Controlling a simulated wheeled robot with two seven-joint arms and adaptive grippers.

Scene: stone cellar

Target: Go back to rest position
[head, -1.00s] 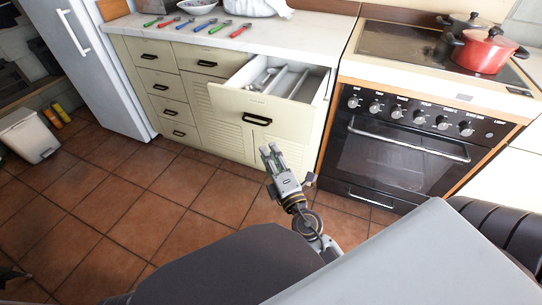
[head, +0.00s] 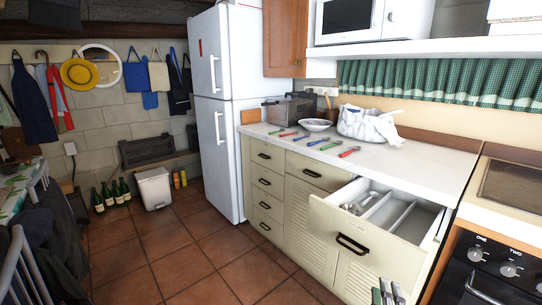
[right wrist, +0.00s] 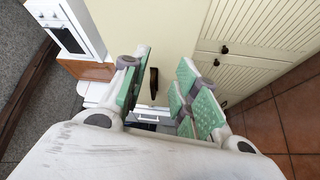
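My right gripper (head: 388,292) shows only at the bottom edge of the head view, in front of the cream cabinet and below the open drawer (head: 380,212). In the right wrist view its green-padded fingers (right wrist: 158,88) are spread apart with nothing held between them. A dark handle on a cream panel (right wrist: 165,25) shows in the gap beyond the fingers; I cannot tell its distance. The drawer is pulled out and holds a few utensils in its divided tray. My left gripper is not in view.
The white worktop (head: 400,155) carries several coloured utensils, a bowl (head: 314,125) and a white bag (head: 370,124). The cooker (head: 500,265) is at right, the fridge (head: 222,110) behind. A bin (head: 153,189) and bottles stand by the wall. A chair is at left; tiled floor (head: 190,255) lies between.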

